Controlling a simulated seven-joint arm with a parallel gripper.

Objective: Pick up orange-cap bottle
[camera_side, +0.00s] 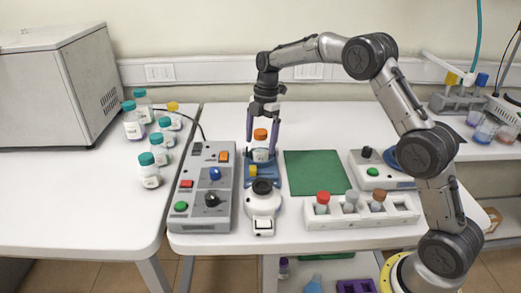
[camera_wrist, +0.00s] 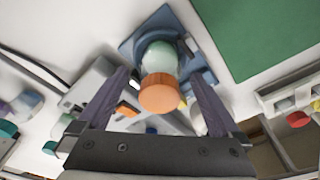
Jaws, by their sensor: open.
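The orange-cap bottle (camera_side: 260,146) stands upright in a blue holder (camera_side: 258,176) near the middle of the table. It has an orange cap and a pale clear body. In the wrist view its cap (camera_wrist: 158,94) faces me, with the blue holder (camera_wrist: 197,50) around and beyond the body. My gripper (camera_side: 263,150) points down over the bottle, with its purple fingers on either side of the cap. In the wrist view my gripper (camera_wrist: 156,90) is open, with gaps between both fingers and the bottle.
A grey control box (camera_side: 206,190) stands left of the bottle and a white round device (camera_side: 263,208) in front. A green mat (camera_side: 314,172) lies to the right. A white rack (camera_side: 360,214) holds capped tubes. Several teal-cap bottles (camera_side: 150,172) stand on the left table.

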